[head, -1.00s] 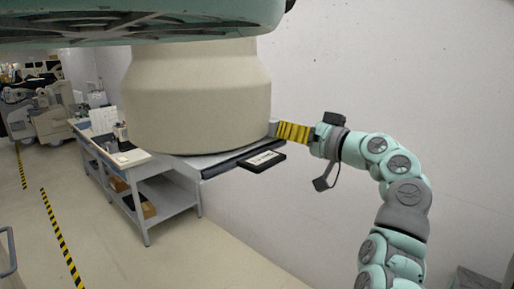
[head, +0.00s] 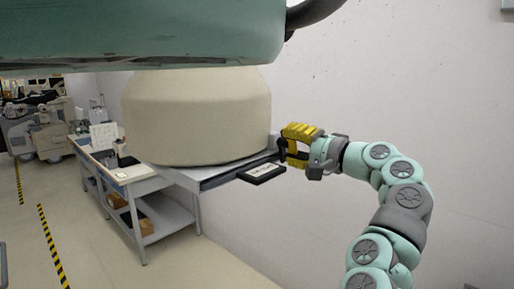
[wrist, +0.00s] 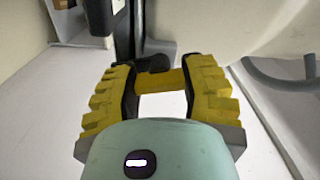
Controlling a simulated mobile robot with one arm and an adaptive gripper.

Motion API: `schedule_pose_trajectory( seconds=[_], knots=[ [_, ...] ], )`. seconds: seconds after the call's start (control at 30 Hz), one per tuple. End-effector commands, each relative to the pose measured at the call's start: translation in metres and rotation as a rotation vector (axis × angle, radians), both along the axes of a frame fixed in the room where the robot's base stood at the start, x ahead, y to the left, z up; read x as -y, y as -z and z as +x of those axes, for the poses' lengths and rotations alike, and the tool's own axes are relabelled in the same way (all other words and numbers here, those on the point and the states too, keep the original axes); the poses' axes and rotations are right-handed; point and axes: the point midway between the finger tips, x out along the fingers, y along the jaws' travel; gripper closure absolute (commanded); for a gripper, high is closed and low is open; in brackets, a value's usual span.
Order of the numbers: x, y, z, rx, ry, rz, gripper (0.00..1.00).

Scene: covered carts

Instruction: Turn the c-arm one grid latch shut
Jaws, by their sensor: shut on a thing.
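My gripper (head: 292,146) has yellow ribbed fingers and is at the right end of the shelf under the large cream covered cart top (head: 196,120). In the wrist view my gripper (wrist: 166,78) has its fingers apart around a small part at their tips, which I take to be the latch. A dark rounded knob (wrist: 152,63) shows there by the left fingertip. The latch is mostly hidden by the fingers, and its angle cannot be told. A dark label plate (head: 262,173) hangs at the shelf's front edge, just left of and below my gripper; its text is too small to read.
A grey table (head: 135,178) with boxes on its lower shelf stands at the left. Pale equipment (head: 38,130) is farther back. A plain white wall (head: 400,90) is behind my arm. The floor (head: 100,235) in front is clear, with black-yellow tape.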

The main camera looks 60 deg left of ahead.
Motion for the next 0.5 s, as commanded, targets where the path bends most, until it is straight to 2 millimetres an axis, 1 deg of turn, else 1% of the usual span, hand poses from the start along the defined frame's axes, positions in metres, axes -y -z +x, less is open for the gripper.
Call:
schedule_pose_trajectory(
  seconds=[0.2,0.5],
  knots=[
    [0.0001,-0.0011,-0.0005,-0.142,-0.002,-0.033,0.92],
    [0.0001,-0.0008,-0.0005,-0.244,-0.002,-0.057,0.92]
  ],
)
